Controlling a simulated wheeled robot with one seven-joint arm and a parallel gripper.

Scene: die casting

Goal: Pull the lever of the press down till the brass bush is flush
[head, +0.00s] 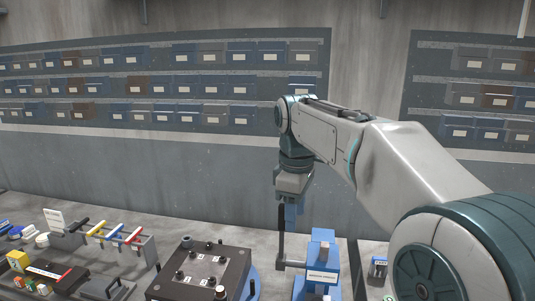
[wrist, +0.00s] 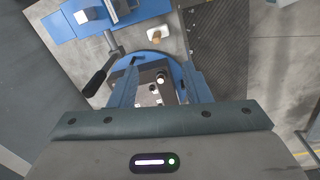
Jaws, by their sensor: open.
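The blue press (head: 321,268) stands on the bench at the lower middle of the head view; part of it shows at the top of the wrist view (wrist: 122,8). Its lever (head: 280,243) has a dark grip standing roughly upright on a grey arm, left of the press body. My gripper (head: 291,222) points down near the top of the lever. In the wrist view my gripper (wrist: 162,64) is open with nothing between its fingers. There the black lever grip (wrist: 95,83) lies left of the left finger, outside the jaws. I cannot make out the brass bush for certain.
A dark plate with numbered knobs (head: 203,268) is left of the press. A rack with coloured handles (head: 118,238) stands further left. A small white piece with a brownish part (wrist: 158,34) shows beyond my fingers. Shelves of bins (head: 150,88) line the back wall.

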